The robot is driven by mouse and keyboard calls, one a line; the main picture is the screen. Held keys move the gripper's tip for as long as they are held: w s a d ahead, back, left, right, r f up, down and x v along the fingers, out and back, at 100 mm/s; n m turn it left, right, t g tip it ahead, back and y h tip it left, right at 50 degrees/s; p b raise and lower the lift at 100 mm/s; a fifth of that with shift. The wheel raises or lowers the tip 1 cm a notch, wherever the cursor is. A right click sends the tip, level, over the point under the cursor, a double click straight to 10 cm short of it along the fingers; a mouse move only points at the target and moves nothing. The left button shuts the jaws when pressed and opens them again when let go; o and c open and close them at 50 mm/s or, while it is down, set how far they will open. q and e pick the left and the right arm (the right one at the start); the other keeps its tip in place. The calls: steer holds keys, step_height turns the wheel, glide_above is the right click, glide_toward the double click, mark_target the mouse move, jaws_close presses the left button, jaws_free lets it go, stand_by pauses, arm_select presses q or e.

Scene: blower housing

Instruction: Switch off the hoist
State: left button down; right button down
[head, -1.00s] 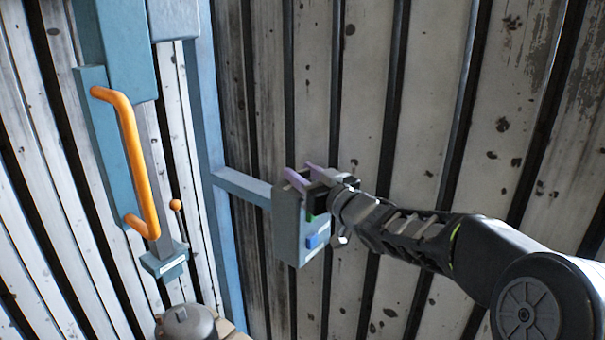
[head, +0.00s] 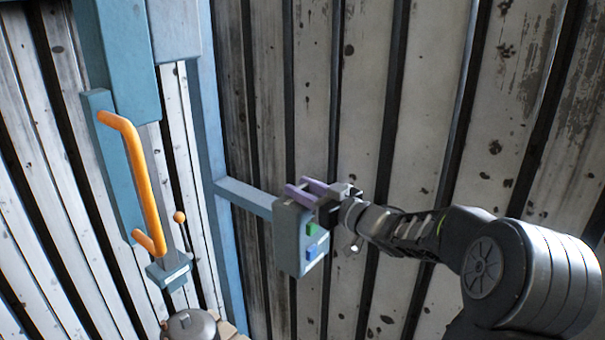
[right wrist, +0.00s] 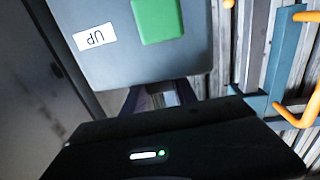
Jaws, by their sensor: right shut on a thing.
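The hoist's grey control box (head: 289,240) hangs on a blue side arm in the head view. It has a green button (head: 312,229) above a blue button (head: 317,247). In the right wrist view the green button (right wrist: 160,19) shows large beside an upside-down "UP" label (right wrist: 95,36). My right gripper (head: 303,190) has its purple fingers at the top of the box, with a gap between them. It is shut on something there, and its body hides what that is. My left gripper is not in view.
A blue post (head: 208,150) carries the side arm (head: 245,196). To its left are an orange handle (head: 140,180), a small orange ball (head: 180,217) and a round grey lidded object (head: 189,326). A ribbed metal wall (head: 425,100) stands close behind.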

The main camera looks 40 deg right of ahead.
steer(key=shift+d+r+n+y, duration=0.15)
steer(key=shift+r+n+y, duration=0.2)
steer(key=shift+y, duration=0.25)
steer(key=shift+f+n+g+y+p, duration=0.25)
steer(key=shift+n+g+y+p, duration=0.15)
steer(key=shift+y, duration=0.2)
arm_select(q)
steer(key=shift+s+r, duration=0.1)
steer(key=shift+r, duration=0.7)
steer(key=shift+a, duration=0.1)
arm_select(e)
steer(key=c, duration=1)
jaws_free()
steer(key=shift+f, duration=0.1)
steer(key=shift+o, duration=0.2)
arm_select(q)
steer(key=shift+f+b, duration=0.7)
steer(key=shift+b, duration=0.2)
arm_select(e)
steer(key=v, duration=0.7)
steer(key=shift+s, duration=0.45)
